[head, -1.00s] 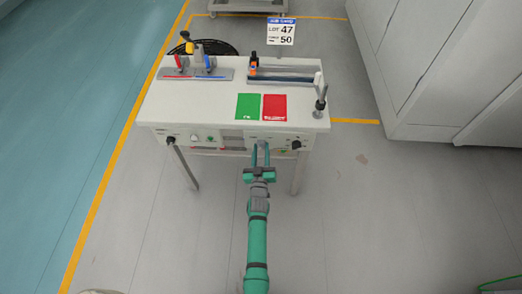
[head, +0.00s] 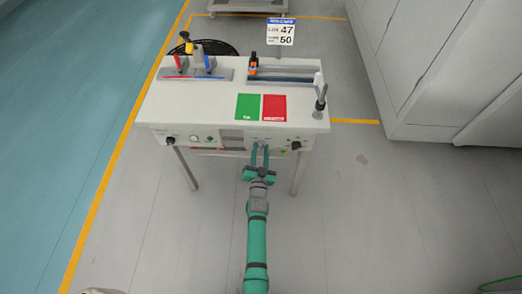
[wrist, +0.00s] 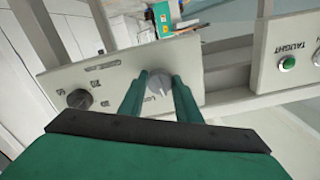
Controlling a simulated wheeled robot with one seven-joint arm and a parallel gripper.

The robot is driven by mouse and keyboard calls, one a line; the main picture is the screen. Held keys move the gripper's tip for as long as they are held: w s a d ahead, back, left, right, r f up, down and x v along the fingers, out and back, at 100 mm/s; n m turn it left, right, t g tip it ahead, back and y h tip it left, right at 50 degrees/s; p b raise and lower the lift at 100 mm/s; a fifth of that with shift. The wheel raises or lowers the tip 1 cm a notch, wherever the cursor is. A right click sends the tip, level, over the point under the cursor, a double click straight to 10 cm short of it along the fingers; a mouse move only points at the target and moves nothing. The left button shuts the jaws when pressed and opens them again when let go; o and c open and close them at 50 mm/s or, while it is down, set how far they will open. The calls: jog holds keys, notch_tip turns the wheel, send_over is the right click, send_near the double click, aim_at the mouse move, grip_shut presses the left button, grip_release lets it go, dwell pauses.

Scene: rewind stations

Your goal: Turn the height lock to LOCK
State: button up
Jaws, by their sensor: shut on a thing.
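The height lock knob (wrist: 158,84) is a grey round knob on a pale panel in the wrist view. Lettering beside it starts with "Lo"; the rest is hidden by a finger. My gripper (wrist: 159,92) has its two green fingers on either side of the knob and is shut on it. In the head view my gripper (head: 260,148) reaches the front panel of the white table (head: 200,110), right of its middle. The knob itself is hidden there, and its exact setting cannot be read.
A black dial (wrist: 78,98) sits left of the knob in the wrist view. A green button (wrist: 287,63) is on another panel at the right. Green and red cards (head: 274,108) lie on the table.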

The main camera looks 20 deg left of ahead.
jog(key=m, duration=0.3)
jog(key=shift+m, duration=0.4)
jog(key=m, duration=0.3)
jog(key=shift+m, duration=0.3)
jog(key=shift+s+a+m, duration=0.1)
jog(key=shift+s+m, duration=0.1)
jog(key=shift+m, duration=1.7)
